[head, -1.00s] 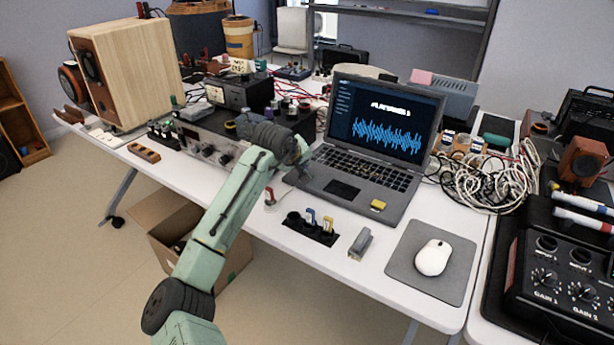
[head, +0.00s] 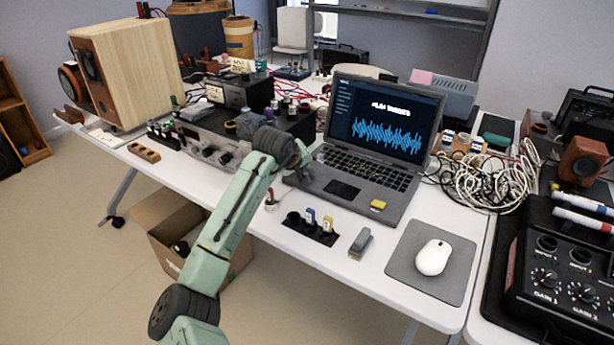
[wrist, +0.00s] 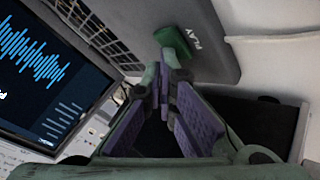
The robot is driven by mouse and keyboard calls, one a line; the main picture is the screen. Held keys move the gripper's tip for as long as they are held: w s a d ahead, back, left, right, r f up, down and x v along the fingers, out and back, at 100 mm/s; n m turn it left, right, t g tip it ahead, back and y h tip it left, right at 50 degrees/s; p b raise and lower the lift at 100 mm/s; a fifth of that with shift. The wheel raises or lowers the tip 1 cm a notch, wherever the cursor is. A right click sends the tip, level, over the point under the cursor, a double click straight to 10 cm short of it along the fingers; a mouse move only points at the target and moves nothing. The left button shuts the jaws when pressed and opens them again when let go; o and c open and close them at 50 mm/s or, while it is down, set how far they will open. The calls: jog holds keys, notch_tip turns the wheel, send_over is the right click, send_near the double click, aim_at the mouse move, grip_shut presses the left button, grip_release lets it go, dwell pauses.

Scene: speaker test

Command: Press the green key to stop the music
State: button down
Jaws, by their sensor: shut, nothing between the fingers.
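The green key (wrist: 173,42) is a small block on the grey laptop's palm rest, with the label PLAY beside it, in the wrist view. In the head view my arm hides it. The laptop (head: 390,182) is open on the white table, and its screen (head: 384,122) shows a blue waveform. My gripper (wrist: 161,82) is shut and empty, its purple-padded fingers together. Its tips are close to the green key in the wrist view; whether they touch it I cannot tell. In the head view my gripper (head: 302,174) is at the laptop's left front corner.
A yellow key (head: 378,205) is on the laptop's right front. A black block with switches (head: 312,229), a grey stapler-like item (head: 361,243) and a mouse (head: 433,257) lie in front.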

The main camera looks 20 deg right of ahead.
jog(key=shift+f, duration=0.15)
jog(key=shift+r+p, duration=0.75)
notch_tip(320, 180, up, 6)
jog(key=p, duration=0.5)
